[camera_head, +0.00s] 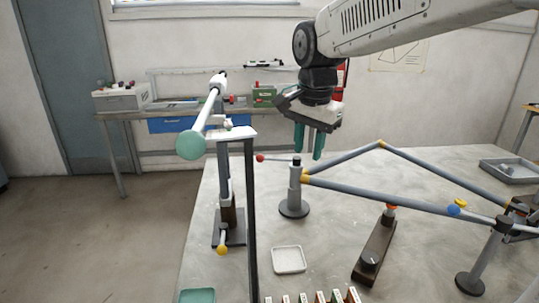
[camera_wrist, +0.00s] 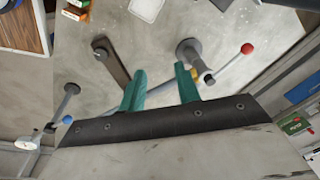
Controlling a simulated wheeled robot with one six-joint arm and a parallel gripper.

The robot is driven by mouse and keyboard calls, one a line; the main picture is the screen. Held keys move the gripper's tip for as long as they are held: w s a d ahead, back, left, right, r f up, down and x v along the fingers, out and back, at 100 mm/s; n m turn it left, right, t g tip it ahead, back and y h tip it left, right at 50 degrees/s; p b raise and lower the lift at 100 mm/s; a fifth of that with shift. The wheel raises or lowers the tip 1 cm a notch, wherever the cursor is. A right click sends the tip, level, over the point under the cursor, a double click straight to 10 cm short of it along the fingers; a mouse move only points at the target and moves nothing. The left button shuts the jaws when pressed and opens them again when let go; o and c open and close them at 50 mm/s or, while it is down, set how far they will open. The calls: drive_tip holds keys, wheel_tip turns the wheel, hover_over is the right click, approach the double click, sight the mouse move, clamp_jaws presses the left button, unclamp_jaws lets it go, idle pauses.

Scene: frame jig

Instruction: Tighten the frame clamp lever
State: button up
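The clamp lever is a thin grey rod with a red ball end (camera_head: 260,158), reaching left from the top of a grey round-based post (camera_head: 293,188). In the wrist view its red ball (camera_wrist: 247,48) is at upper right, and the rod runs down-left to the post (camera_wrist: 190,52). The bicycle-like frame of grey tubes (camera_head: 385,192) with yellow joints meets this post at its left end. My gripper (camera_head: 309,145) has two teal fingers, apart and empty, above and slightly right of the post. In the wrist view the fingers (camera_wrist: 160,72) point towards the table, with the lever outside them.
A dark bar with a knob (camera_head: 372,250) lies on the table, right of a small white tray (camera_head: 289,260). A tall stand with a teal-ended rod (camera_head: 250,215) rises at left. A second post (camera_head: 478,270) supports the frame's right end. A grey tray (camera_head: 508,171) sits at far right.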

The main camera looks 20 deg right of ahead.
sight(270, 158)
drive_tip(key=w+a+f+m, duration=0.15)
drive_tip(key=w+m, duration=0.25)
drive_tip(key=w, duration=0.5)
drive_tip(key=w+a+f+m, duration=0.15)
drive_tip(key=w+m, duration=0.35)
drive_tip(key=w, duration=0.5)
drive_tip(key=f, duration=0.3)
drive_tip(key=w+f, duration=0.1)
drive_tip(key=f, duration=0.1)
drive_tip(key=w+d+f, duration=0.1)
drive_tip(key=f, duration=0.2)
drive_tip(key=shift+f, duration=0.3)
clamp_jaws()
